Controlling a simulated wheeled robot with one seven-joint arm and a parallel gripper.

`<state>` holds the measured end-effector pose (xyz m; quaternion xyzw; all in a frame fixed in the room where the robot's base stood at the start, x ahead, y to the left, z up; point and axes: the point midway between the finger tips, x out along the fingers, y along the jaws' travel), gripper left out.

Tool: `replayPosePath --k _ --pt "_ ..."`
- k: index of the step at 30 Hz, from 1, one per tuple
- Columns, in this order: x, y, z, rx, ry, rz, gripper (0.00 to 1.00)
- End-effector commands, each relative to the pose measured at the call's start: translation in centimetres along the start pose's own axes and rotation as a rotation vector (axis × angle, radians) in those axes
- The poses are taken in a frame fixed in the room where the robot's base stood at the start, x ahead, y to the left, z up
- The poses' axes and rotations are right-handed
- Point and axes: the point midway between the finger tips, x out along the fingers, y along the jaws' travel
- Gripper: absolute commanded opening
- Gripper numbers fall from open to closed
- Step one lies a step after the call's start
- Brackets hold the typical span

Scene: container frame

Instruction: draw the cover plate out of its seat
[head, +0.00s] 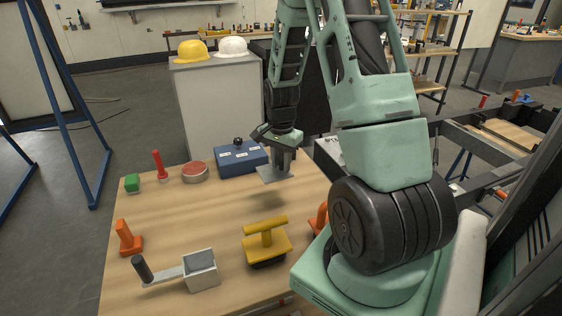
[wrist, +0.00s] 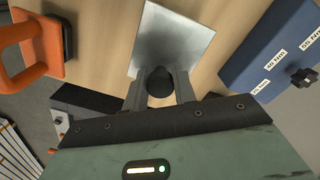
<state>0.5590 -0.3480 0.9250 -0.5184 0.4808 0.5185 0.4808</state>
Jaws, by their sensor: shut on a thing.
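The cover plate is a flat grey square with a dark round knob. It hangs from my gripper (head: 283,160) in the head view (head: 269,175), over the back right of the wooden table, with a soft shadow below it on the wood. In the wrist view my gripper (wrist: 161,85) has its two fingers shut on the knob, and the plate (wrist: 176,38) spreads out beyond them. The plate is clear of other things as far as I can see. I cannot tell for sure which object is its seat.
A blue labelled box (head: 240,160) with a black knob stands close behind the plate. A grey open box with a handle (head: 202,271), a yellow T-handled piece (head: 267,243) and an orange-handled piece (head: 128,238) stand nearer the front. The table's middle (head: 190,215) is bare.

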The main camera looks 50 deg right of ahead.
Motion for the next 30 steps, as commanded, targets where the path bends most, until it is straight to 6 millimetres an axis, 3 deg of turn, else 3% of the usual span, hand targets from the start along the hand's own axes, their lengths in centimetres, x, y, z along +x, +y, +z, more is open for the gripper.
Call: replayPosePath --k 30 --pt "-4.1 0.0 0.0 -0.002 0.000 0.000 0.08"
